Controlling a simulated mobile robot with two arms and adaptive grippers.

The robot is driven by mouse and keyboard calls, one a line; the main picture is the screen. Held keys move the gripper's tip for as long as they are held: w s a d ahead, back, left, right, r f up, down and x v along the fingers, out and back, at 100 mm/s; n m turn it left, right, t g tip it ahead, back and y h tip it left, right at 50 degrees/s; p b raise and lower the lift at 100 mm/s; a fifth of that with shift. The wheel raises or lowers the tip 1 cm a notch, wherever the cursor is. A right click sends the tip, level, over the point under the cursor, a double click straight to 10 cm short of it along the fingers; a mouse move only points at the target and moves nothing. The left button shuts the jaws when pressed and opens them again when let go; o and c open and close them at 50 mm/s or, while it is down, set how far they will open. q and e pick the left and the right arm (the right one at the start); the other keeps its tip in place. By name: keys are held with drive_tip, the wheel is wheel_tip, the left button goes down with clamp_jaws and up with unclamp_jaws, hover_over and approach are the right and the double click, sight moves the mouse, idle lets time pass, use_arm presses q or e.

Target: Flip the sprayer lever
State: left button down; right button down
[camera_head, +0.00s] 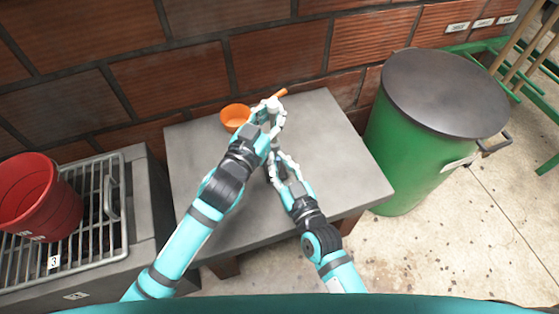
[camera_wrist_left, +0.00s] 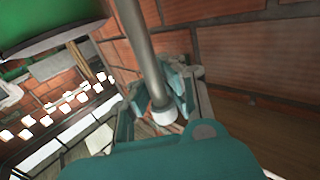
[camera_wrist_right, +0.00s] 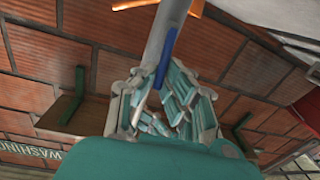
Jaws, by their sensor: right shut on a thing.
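The sprayer shows as a grey tube (camera_wrist_left: 146,50) in the left wrist view, with a pale end cap (camera_wrist_left: 163,114). In the right wrist view the tube (camera_wrist_right: 168,22) carries a blue lever (camera_wrist_right: 166,58). My right gripper (camera_head: 276,158) is shut on the sprayer, low over the table; its fingers (camera_wrist_right: 158,105) are around the tube just below the lever. My left gripper (camera_head: 266,112) is higher, its fingers (camera_wrist_left: 160,98) on both sides of the tube; whether they close on it is unclear. In the head view, the hands hide most of the sprayer.
An orange cup (camera_head: 235,116) and an orange-ended piece (camera_head: 279,94) are near the table's back edge. The grey table (camera_head: 340,180) is otherwise clear. A green barrel (camera_head: 415,150) with a dark lid stands right. A red bucket (camera_head: 40,200) sits on a metal grate left. A brick wall is behind.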

use_arm(q)
drive_tip(key=shift+f, duration=0.1)
use_arm(e)
drive_tip(key=shift+w+r, duration=0.2)
drive_tip(key=shift+w+g+h, duration=0.1)
drive_tip(key=shift+g+h, duration=0.2)
drive_tip(key=shift+g, duration=0.3)
drive_tip(key=c, duration=1.4)
unclamp_jaws()
drive_tip(key=v, duration=1.2)
drive_tip(key=shift+d, duration=0.1)
